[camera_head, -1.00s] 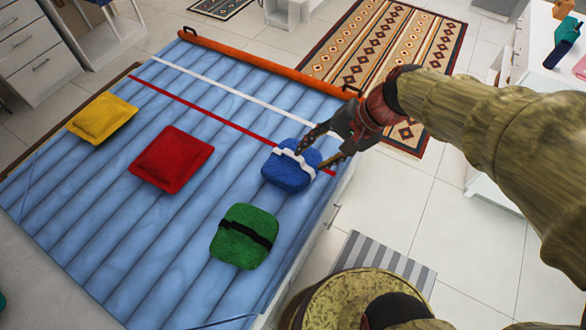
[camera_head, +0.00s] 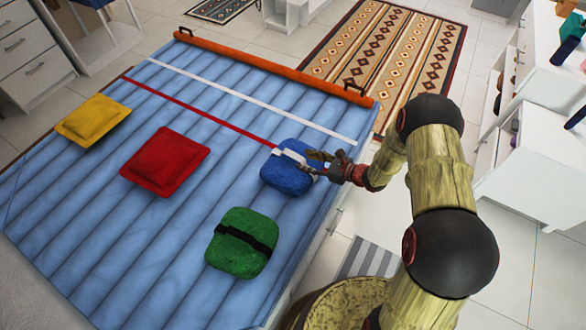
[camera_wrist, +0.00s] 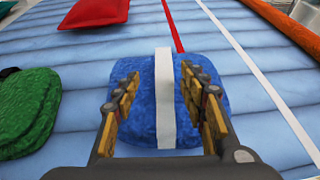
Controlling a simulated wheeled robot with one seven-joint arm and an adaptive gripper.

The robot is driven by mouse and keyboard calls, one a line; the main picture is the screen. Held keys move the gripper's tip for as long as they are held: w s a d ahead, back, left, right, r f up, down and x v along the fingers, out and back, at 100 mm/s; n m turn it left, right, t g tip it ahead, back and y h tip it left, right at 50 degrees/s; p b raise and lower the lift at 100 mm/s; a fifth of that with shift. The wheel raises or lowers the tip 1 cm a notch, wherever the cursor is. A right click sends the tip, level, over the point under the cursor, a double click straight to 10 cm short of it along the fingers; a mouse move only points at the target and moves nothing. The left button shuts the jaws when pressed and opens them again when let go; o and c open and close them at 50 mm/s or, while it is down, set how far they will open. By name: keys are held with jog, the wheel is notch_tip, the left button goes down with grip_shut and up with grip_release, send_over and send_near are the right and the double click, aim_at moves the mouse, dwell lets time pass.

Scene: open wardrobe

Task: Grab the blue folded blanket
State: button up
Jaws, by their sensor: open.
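The blue folded blanket (camera_head: 284,178) lies on the light blue ribbed surface (camera_head: 150,218) near its right edge. A white band runs across the middle of it. My gripper (camera_head: 313,163) is at the blanket's right side in the head view, its fingers over that side. In the wrist view the blanket (camera_wrist: 148,118) is straight ahead, and the open fingers of my gripper (camera_wrist: 164,92) stand on both sides of the white band. The fingers hide parts of the blanket. I cannot tell whether they touch it.
A green folded item (camera_head: 240,242) with a black band lies close to the blanket. A red one (camera_head: 166,161) and a yellow one (camera_head: 93,120) lie farther left. An orange bar (camera_head: 270,66) edges the far side. Patterned rugs and white cabinets stand beyond.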

aim_at(297, 156)
jog(key=b+x, duration=0.1)
jog(key=x, duration=0.3)
jog(key=b+x, duration=0.2)
jog(key=x, duration=0.1)
jog(key=shift+w+f, duration=0.2)
jog(key=shift+w, duration=0.25)
jog(key=shift+r, duration=0.1)
jog(key=c, duration=0.3)
grip_shut()
dwell(0.4)
